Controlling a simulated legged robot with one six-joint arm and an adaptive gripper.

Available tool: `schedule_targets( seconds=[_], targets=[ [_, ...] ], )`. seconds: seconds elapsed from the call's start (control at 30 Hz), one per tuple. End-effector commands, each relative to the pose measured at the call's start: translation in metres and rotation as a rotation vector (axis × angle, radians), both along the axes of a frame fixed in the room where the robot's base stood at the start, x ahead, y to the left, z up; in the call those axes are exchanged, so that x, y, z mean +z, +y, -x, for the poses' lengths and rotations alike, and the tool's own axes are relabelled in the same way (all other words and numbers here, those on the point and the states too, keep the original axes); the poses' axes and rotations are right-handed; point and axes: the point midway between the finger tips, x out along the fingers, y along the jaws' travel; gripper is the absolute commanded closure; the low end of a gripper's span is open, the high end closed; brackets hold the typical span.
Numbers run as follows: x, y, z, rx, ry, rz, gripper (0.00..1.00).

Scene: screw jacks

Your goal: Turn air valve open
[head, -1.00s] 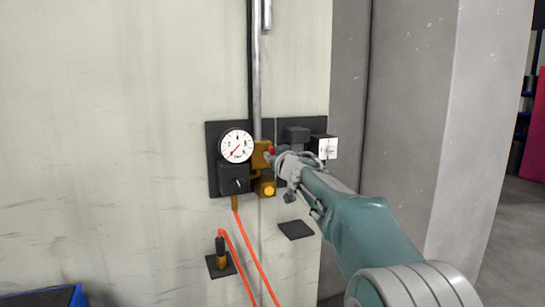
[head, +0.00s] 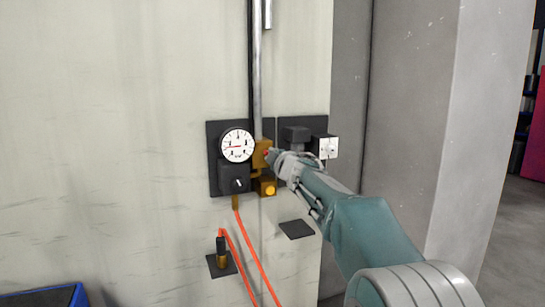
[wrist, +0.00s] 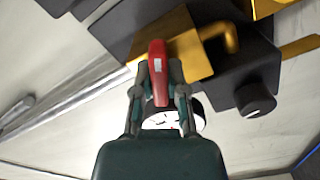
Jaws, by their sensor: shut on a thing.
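The air valve is a brass body (head: 261,154) on the wall pipe, with a red lever. In the wrist view the red lever (wrist: 157,58) lies between the two fingers of my gripper (wrist: 160,92), which is shut on it. The lever's base meets the brass block (wrist: 180,45). In the head view my gripper (head: 275,156) reaches the valve from the right and hides most of the lever. The round white gauge (head: 237,145) beside the valve has its red needle pointing left. It shows partly behind my gripper in the wrist view (wrist: 190,115).
A black regulator knob (head: 238,185) sits below the gauge. An orange hose (head: 250,250) hangs beneath. A white switch box (head: 327,148) is close to the right of my gripper. A vertical pipe (head: 257,80) runs above the valve. A blue bin (head: 45,296) is at lower left.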

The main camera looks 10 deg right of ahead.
Motion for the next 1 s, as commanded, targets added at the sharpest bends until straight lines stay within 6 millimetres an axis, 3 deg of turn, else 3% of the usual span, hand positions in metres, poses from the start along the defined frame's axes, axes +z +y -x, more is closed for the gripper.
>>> schedule_targets(
  seconds=[0.5,1.0],
  targets=[
    [-0.0062,0.0026,-0.0006,0.005,-0.071,0.387,1.00],
    [-0.0087,0.0028,-0.0009,0.006,-0.089,0.493,1.00]
  ],
)
